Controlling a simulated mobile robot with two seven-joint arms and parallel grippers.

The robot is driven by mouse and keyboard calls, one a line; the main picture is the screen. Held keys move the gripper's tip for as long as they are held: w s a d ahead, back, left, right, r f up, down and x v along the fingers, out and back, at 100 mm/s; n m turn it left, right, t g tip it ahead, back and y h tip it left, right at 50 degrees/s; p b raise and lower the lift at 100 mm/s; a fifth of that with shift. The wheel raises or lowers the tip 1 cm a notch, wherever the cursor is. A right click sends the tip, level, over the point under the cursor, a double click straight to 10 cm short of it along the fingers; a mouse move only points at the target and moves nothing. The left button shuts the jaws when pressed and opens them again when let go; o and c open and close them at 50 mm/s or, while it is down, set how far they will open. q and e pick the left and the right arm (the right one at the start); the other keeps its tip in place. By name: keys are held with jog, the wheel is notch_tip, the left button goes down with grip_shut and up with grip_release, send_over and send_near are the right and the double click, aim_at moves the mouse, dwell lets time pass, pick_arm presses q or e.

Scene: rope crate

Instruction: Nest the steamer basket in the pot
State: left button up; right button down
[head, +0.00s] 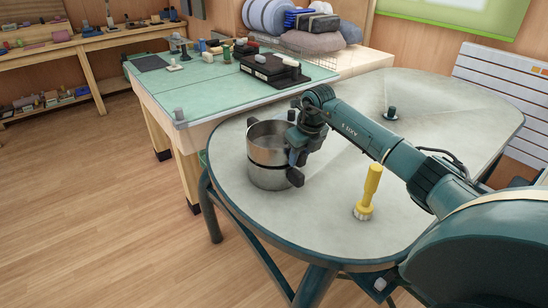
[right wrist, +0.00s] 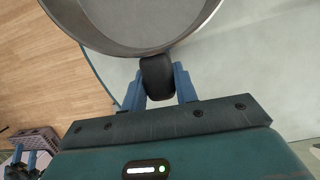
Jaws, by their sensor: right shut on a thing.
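A round steel vessel stands on the grey rounded table near its left edge. Its upper part looks like the steamer basket (head: 262,150), sitting in or on the pot (head: 268,178); how deep it sits is not clear. My right gripper (head: 297,157) is at the vessel's right side. In the right wrist view its blue fingers (right wrist: 160,88) are shut on a black handle (right wrist: 157,78) under a steel rim, apparently the basket's. A black handle also shows low on the right side.
A yellow-handled brush (head: 368,193) stands upright on the grey table (head: 325,215), right of the vessel. A small dark knob-like thing (head: 391,113) stands farther back. A green-topped workbench (head: 195,90) with tools adjoins behind. The table's front middle is clear.

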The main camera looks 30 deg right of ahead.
jog(key=shift+f+b, duration=0.4)
jog(key=shift+f, duration=0.25)
dwell(0.6)
jog(key=c, duration=1)
grip_release()
jog(key=shift+f, duration=0.1)
jog(key=v, duration=1.3)
